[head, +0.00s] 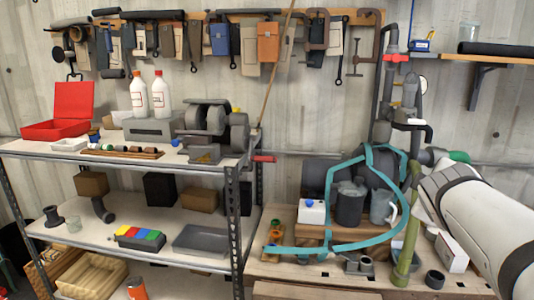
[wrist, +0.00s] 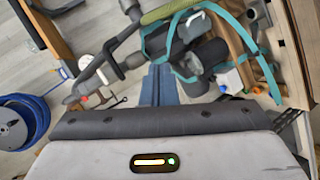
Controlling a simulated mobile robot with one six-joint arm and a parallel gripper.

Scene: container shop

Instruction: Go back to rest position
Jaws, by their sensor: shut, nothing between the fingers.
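In the wrist view, the two blue fingers of my gripper (wrist: 158,82) lie side by side, shut with nothing between them. They stick out past the dark edge of my own body. Behind them are pipes and a teal strap, and I see no contact. In the head view my white arm reaches in from the right edge beside the pipework. My fingers cannot be made out there.
A bench (head: 330,275) at right holds a dark jug (head: 350,204), a white canister (head: 312,212) and pipes strapped in teal (head: 345,245). A loaded shelf rack (head: 231,220) stands at left.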

